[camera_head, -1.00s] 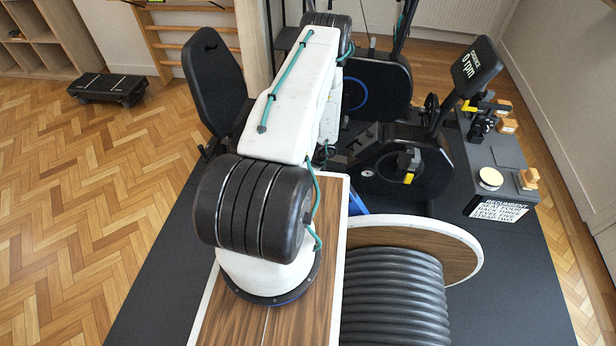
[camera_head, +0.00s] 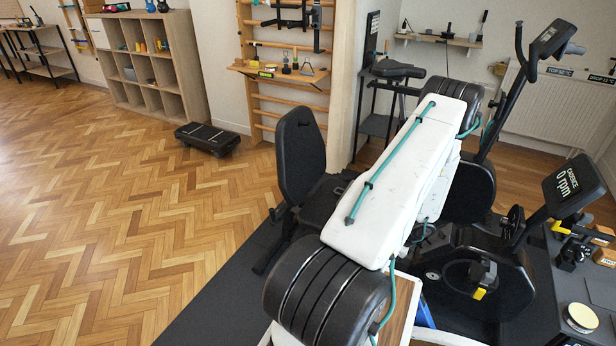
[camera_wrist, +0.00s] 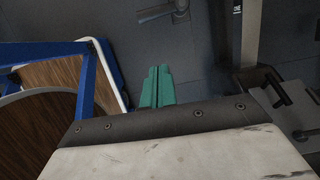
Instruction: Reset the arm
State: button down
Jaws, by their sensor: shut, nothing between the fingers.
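My white arm with black ribbed joints and a teal cable stretches up and away from the bottom middle of the head view. My gripper (camera_wrist: 157,76) shows in the wrist view as two green fingers side by side, shut with nothing between them. They are over dark grey floor matting. A white, scuffed link of my arm fills the bottom of the wrist view. The gripper is hidden in the head view.
A black exercise machine (camera_head: 478,270) with a "0 rpm" display (camera_head: 567,183) stands close on the right. A black seat (camera_head: 301,150) is just left of the arm. A black step platform (camera_head: 207,138) lies by the shelf unit (camera_head: 152,68). The parquet at left is clear.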

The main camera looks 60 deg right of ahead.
jog(key=shift+w, duration=0.1)
jog(key=w+a+r+n+g+y, duration=0.1)
jog(key=w+a+r+n+y, duration=0.1)
jog(key=w+a+r+n, duration=0.8)
jog(key=w+a+r+n+g+y, duration=0.1)
jog(key=w+a+r+n+y, duration=0.2)
jog(key=w+r, duration=0.75)
jog(key=w+a+r+n+g+y, duration=0.1)
jog(key=w+a+r+n, duration=0.55)
jog(key=r, duration=0.95)
jog(key=s+a+r+n+h, duration=0.1)
jog(key=a+r+n, duration=0.4)
jog(key=a, duration=0.5)
jog(key=s+a+r+n+h, duration=0.1)
jog(key=a+r+n+h, duration=0.2)
jog(key=a+r+n, duration=0.3)
jog(key=s+a+r+n+t+h, duration=0.1)
jog(key=a+r+n, duration=0.5)
jog(key=a, duration=1)
jog(key=shift+s+r+h, duration=0.4)
jog(key=shift+s+r, duration=0.2)
jog(key=shift+r, duration=0.8)
